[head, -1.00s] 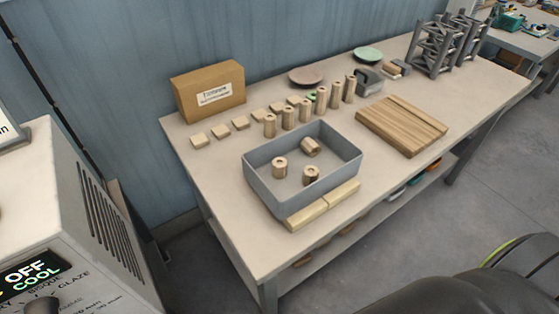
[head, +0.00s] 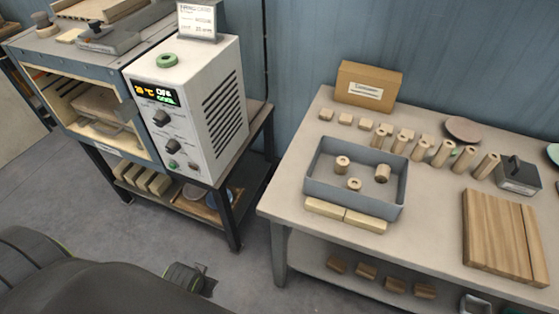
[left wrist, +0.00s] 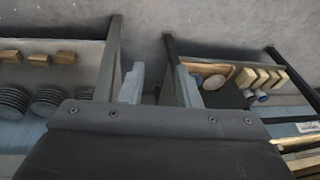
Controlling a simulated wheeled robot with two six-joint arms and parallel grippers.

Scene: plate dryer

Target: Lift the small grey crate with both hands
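The small grey crate (head: 328,195) stands upright on the workbench in the head view, right of centre. It is open-topped, and 3 short wooden cylinders (head: 382,173) with holes stand inside it. No gripper is at the crate. My left gripper (left wrist: 160,88) shows in the left wrist view with its two pale fingers apart and nothing between them. It hangs over the floor, away from the crate. My right gripper is not in view.
A brown cardboard box (head: 368,84) and a slatted board (head: 500,235) share the bench (head: 285,195). A white control box (head: 190,110) stands left, across a floor gap.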

